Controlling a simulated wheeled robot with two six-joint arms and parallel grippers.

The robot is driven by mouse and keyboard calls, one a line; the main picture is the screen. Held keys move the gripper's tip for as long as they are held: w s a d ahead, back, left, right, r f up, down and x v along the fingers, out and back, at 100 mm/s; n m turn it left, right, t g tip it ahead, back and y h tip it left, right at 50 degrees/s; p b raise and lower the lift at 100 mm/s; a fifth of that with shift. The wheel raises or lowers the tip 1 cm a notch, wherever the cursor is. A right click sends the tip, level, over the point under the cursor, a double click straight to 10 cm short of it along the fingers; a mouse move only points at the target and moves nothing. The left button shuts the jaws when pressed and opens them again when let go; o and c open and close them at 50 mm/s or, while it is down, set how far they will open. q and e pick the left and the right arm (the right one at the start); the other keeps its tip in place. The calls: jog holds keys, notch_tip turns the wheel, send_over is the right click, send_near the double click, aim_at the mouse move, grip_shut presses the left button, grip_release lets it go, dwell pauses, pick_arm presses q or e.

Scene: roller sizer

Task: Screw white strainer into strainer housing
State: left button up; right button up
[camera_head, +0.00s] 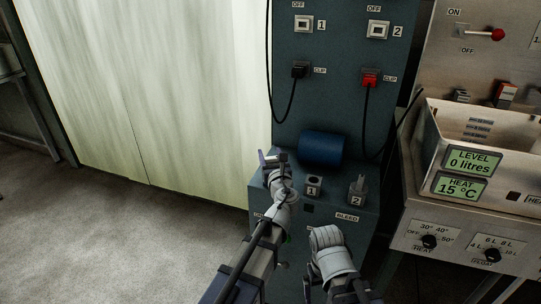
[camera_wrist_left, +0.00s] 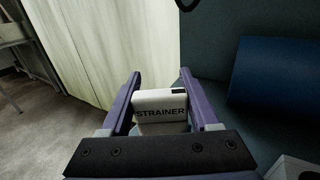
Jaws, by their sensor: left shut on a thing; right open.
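The white strainer (camera_wrist_left: 160,106), a block with black STRAINER lettering on its face, is between the two purple fingers of my left gripper (camera_wrist_left: 163,98). In the head view that gripper (camera_head: 273,158) is over the left edge of the dark blue-green machine's lower ledge. The strainer is apart from the machine in the left wrist view. No part readable as the strainer housing shows in either view. My right gripper (camera_head: 323,236) is low in front of the ledge, empty as far as I see; its fingers are mostly hidden by the wrist.
A blue cylinder (camera_head: 321,148) lies at the back of the ledge. Fittings labelled 1 (camera_head: 313,186) and 2 (camera_head: 357,188) stand before it. Hanging cables run down the panel. A metal tank (camera_head: 445,135) stands at right; open floor (camera_head: 100,230) is at left.

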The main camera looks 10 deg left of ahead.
pick_arm(q)
jog(key=shift+f+b, duration=0.6)
jog(key=shift+f, duration=0.1)
jog(key=o, duration=1.5)
jog(key=shift+s, duration=0.1)
jog(key=v, duration=0.7)
jog(key=shift+s+d, duration=0.2)
jog(key=shift+s, duration=0.1)
jog(key=shift+w, duration=0.1)
jog(key=x, duration=0.7)
jog(key=shift+w+a, duration=0.1)
jog(key=shift+w, duration=0.1)
jog(key=shift+w+a+r, duration=0.1)
jog(key=shift+w+r, duration=0.15)
jog(key=shift+s+r+p, duration=0.2)
jog(key=shift+r+p, duration=0.05)
jog(key=shift+p, duration=0.2)
